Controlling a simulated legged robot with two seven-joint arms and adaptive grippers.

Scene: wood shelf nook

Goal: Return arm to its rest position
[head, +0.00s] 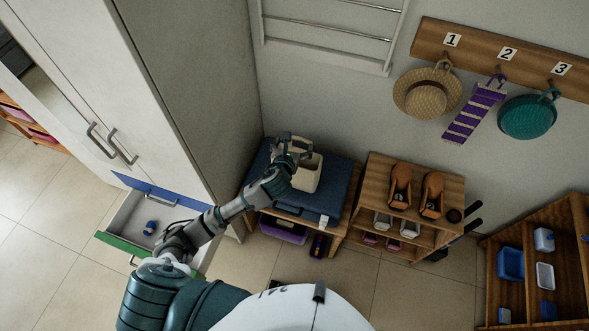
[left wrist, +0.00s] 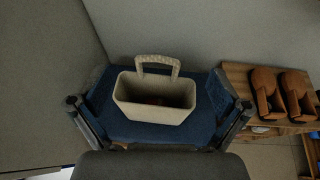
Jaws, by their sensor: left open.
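My left arm reaches in from the lower left in the head view. Its gripper (head: 294,147) is over the blue-cushioned bench (head: 336,183), close to a cream basket (head: 309,174). In the left wrist view the two fingers are spread wide, one at each side, with nothing held between them. The basket (left wrist: 155,111) stands upright on the blue cushion (left wrist: 207,106) beyond the fingers, its handle raised. Something reddish lies inside, too dark to make out. The gripper covers part of the basket in the head view. My right gripper is not in view.
A tall white cabinet (head: 185,80) stands left of the bench, with an open drawer (head: 125,222) holding a small blue item (head: 150,228). A wooden shoe rack (head: 378,172) stands right of the bench. Hats hang from the wall rack (head: 480,55). Floor in front is partly clear.

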